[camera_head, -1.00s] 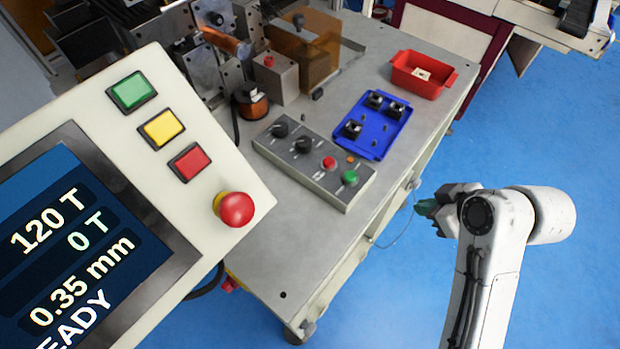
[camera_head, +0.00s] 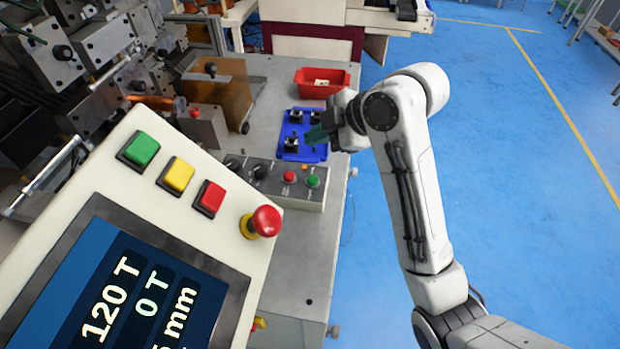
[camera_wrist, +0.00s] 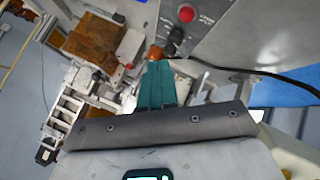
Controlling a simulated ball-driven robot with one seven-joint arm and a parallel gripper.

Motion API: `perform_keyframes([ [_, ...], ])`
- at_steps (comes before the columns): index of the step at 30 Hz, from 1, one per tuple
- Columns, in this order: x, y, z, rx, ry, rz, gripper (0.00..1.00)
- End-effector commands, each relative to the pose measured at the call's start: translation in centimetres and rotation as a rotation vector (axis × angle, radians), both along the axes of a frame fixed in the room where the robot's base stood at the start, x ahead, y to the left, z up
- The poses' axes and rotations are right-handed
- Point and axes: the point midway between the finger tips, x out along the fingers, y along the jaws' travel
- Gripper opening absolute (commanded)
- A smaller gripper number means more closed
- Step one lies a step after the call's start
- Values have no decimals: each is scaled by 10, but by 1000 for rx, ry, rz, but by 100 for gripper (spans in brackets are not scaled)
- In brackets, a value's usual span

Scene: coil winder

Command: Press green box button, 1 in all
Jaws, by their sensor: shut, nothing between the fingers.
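The grey control box (camera_head: 268,182) lies on the table, with dark knobs, a red button (camera_head: 289,177) and a round green button (camera_head: 313,181) at its right end. The green button is uncovered in the head view. My gripper (camera_head: 316,134) has teal fingers and is shut and empty. In the head view it appears above the green button, in front of the blue tray. The wrist view shows the closed gripper fingers (camera_wrist: 157,84), with a red button (camera_wrist: 186,13) and a dark knob beyond them. I do not make out the green button there.
A tilted panel with a screen (camera_head: 120,290), a square green button (camera_head: 139,149) and a red mushroom knob (camera_head: 265,221) stands in front at left. A blue tray (camera_head: 290,153) with black parts and a red bin (camera_head: 321,83) lie behind the box. Blue floor is clear at right.

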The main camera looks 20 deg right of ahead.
Motion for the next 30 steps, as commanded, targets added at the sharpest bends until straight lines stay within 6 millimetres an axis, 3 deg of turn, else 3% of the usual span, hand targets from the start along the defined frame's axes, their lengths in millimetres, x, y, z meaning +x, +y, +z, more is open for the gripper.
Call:
perform_keyframes([
  [8,0,0,-11,1,1,-1,0],
  [22,-1,0,-70,1,2,-2,0],
  [30,0,0,-88,0,1,-2,0],
])
